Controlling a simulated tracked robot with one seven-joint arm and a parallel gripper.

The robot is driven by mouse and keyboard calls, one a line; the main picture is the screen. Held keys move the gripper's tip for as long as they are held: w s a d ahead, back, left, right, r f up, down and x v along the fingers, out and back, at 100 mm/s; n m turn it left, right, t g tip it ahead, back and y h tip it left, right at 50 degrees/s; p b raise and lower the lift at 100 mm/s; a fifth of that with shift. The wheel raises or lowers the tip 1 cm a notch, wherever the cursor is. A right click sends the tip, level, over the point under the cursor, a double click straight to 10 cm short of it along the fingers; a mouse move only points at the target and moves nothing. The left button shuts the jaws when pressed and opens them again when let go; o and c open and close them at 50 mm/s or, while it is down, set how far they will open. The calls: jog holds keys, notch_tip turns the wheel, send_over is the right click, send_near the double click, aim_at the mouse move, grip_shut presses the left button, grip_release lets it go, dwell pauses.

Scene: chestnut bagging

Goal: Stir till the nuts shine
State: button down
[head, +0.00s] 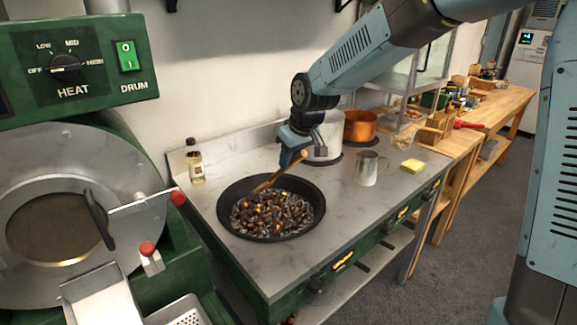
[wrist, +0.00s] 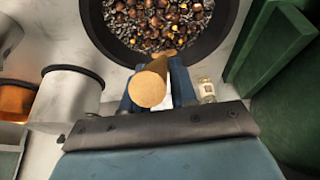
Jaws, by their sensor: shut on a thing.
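A wide black pan (head: 316,208) sits on the steel counter and holds many brown chestnuts (head: 272,212), some with yellow showing, among dark pebble-like bits. The chestnuts also show at the top of the wrist view (wrist: 160,18). My gripper (head: 290,155) is above the pan's back edge, shut on a wooden spoon or paddle (head: 268,183). The tool's round handle end (wrist: 148,88) faces the camera in the wrist view. The tool slants down to the left into the pan, and its lower end is hidden among the nuts or too small to make out.
A small bottle (head: 195,167) stands left of the pan. A pale pot (head: 328,140), copper pot (head: 360,127), metal jug (head: 367,170) and yellow sponge (head: 412,166) stand to the right. The green drum roaster (head: 70,50) is at left. Counter (head: 335,225) right of the pan is clear.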

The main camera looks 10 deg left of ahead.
jog(key=shift+r, duration=2.2)
